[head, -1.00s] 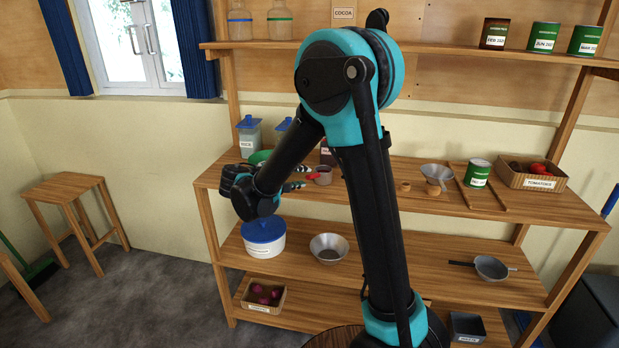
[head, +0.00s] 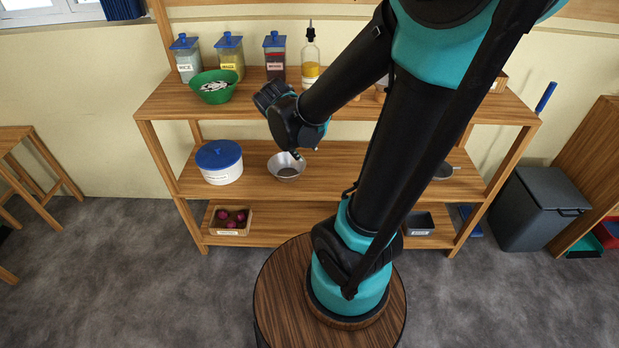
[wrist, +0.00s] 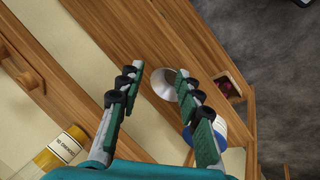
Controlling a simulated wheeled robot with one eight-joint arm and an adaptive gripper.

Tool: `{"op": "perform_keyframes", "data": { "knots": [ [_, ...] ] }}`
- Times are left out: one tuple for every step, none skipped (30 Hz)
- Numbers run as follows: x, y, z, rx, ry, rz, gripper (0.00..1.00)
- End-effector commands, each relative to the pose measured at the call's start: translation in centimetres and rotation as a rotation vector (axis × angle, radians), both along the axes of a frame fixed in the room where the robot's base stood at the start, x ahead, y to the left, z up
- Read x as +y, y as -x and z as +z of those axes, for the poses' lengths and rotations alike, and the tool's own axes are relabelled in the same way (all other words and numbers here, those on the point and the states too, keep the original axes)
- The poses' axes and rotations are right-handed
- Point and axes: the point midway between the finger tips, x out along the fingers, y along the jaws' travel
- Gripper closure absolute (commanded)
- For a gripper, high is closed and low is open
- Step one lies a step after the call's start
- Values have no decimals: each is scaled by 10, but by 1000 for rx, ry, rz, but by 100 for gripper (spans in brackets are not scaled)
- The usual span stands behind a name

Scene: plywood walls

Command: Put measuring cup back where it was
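I cannot make out a measuring cup in either current view. A small cup with a red handle stood by my gripper on the upper shelf board in the earlier head view; that spot is now largely behind my arm. My gripper (wrist: 160,76) is open, with nothing held between its fingers. In the head view, my gripper (head: 297,153) points down in front of the shelf. A metal bowl (head: 287,172) rests on the middle board below it. In the wrist view, the bowl (wrist: 165,84) shows beyond and between the fingers.
The upper board (head: 165,103) holds a green bowl (head: 213,92), lidded jars and an oil bottle (head: 311,72). A white tub with a blue lid (head: 220,165) stands left of the metal bowl. A box of onions (head: 230,222) is on the bottom board.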

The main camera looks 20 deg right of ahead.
Motion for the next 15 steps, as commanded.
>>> {"op": "perform_keyframes", "data": {
  "knots": [
    [-8,22,-11,-3,-81,-38,65],
    [-9,33,-16,-7,-128,-55,65],
    [-8,45,-23,-14,-188,-77,65],
    [-8,53,-27,-21,-229,-92,65],
    [-6,60,-31,-29,-268,-106,65],
    [-4,68,-34,-40,-312,-123,65],
    [-3,73,-37,-49,-342,-134,65],
    [-1,77,-39,-56,-367,-144,65],
    [1,82,-41,-66,-396,-155,65],
    [2,84,-42,-71,-413,-162,65],
    [3,86,-43,-76,-427,-166,65],
    [4,88,-44,-80,-440,-171,65],
    [5,89,-44,-82,-445,-173,65],
    [5,89,-45,-84,-450,-174,65],
    [6,89,-45,-85,-453,-175,65]
  ]
}}
